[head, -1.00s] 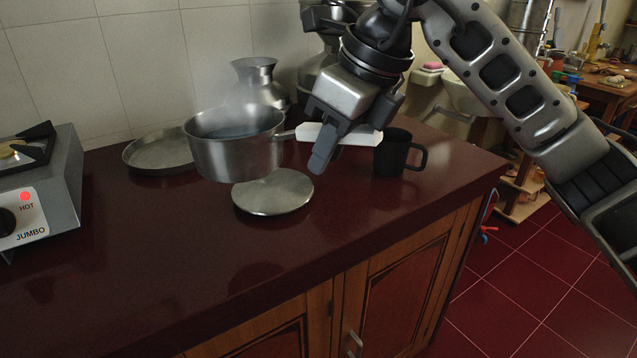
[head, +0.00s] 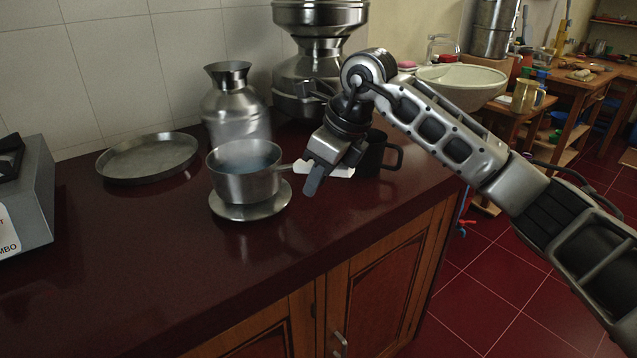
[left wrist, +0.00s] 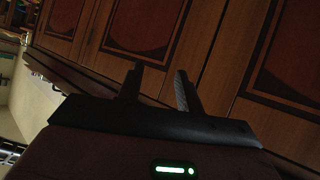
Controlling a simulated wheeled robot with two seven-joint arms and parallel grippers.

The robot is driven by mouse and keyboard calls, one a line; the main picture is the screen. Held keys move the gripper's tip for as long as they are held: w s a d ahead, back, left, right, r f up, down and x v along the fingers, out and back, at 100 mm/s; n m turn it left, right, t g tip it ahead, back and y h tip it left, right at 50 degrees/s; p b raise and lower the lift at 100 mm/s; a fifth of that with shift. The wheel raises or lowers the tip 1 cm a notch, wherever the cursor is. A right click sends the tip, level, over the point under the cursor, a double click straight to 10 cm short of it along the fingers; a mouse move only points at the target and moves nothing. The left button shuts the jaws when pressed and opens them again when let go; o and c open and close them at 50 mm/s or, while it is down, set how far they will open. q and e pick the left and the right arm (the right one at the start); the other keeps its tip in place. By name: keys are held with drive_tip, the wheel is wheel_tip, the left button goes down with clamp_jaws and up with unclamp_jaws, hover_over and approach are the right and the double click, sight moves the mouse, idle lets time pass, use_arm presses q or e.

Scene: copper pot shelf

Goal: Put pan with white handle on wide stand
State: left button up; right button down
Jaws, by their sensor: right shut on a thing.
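The metal pan (head: 245,184) with the white handle (head: 332,169) shows in the middle of the head view, upright, with steaming liquid inside. My right gripper (head: 315,180) is shut on the white handle. The pan is over a low, round metal stand (head: 262,211), whose rim shows around the pan's base. I cannot tell whether the base touches the stand or is just above it. My left gripper (left wrist: 158,82) shows only in the left wrist view, with its fingers apart and nothing between them, facing wooden cabinet doors.
A shallow round tray (head: 148,160) lies left of the pan, and a metal jug (head: 232,108) stands behind it. A dark mug (head: 378,157) is right beside my right gripper. A stove (head: 28,200) is at the far left. The front of the counter (head: 130,270) is clear.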

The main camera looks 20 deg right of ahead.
drive_tip(key=shift+f, duration=0.55)
drive_tip(key=c, duration=1.2)
unclamp_jaws()
drive_tip(key=shift+f, duration=0.2)
